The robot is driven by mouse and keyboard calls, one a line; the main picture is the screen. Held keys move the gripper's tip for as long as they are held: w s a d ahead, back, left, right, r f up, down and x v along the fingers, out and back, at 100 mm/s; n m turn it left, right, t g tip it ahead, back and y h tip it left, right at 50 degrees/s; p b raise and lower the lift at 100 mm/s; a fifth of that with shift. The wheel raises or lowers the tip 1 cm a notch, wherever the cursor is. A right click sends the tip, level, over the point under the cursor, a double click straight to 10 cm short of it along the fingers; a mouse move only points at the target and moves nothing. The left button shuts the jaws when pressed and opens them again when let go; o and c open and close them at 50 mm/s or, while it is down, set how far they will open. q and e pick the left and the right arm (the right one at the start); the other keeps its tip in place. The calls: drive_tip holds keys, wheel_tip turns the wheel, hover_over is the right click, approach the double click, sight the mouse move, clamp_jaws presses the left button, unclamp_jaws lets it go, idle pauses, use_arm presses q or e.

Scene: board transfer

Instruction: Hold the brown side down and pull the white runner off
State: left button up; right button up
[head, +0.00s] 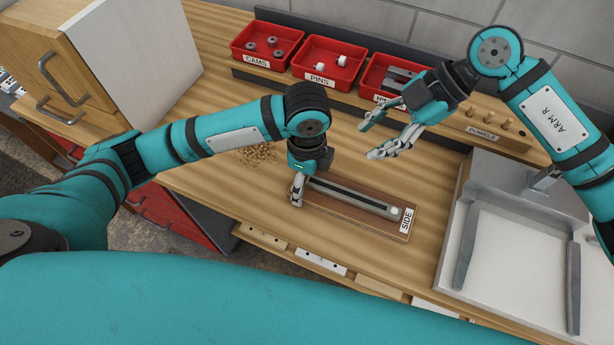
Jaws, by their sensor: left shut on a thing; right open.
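The brown side (370,224) lies flat on the bench, with a white "SIDE" label at its right end. The white runner (345,193), a pale grey rail with a dark channel, lies lengthwise along its top; a white round piece shows near its right end. My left gripper (297,197) points down at the left end of the brown side and is shut there. It appears closed on the brown side's end, but the fingers hide the exact contact. My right gripper (369,140) is open and empty, above the bench behind the board and apart from it.
Red bins labelled "CAMS" (253,53) and "PINS" (312,80) and a partly hidden third bin (372,88) stand at the back. A dowel rack (495,138) is at back right. A white tray (510,262) with grey rails stands right. Wood chips (257,153) lie left of the board.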

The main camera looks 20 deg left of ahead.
drive_tip(key=w+a+r+t+y, duration=0.1)
drive_tip(key=a+r+y, duration=0.3)
drive_tip(key=r, duration=0.3)
drive_tip(key=w+a+r+y, duration=0.1)
drive_tip(key=a+r+y, duration=0.3)
drive_tip(key=r, duration=0.3)
drive_tip(key=w+a+r+t+y, duration=0.1)
drive_tip(key=w+a+r+y, duration=0.2)
drive_tip(key=r, duration=0.4)
drive_tip(key=w+r+m+t, duration=0.5)
drive_tip(key=w+m+t, duration=0.3)
drive_tip(key=m+t, duration=0.4)
drive_tip(key=n+g+h, duration=0.3)
drive_tip(key=g+h, duration=0.8)
drive_tip(key=h, duration=0.7)
approach(354, 196)
drive_tip(key=shift+w, duration=0.1)
drive_tip(key=shift+f, duration=4.45)
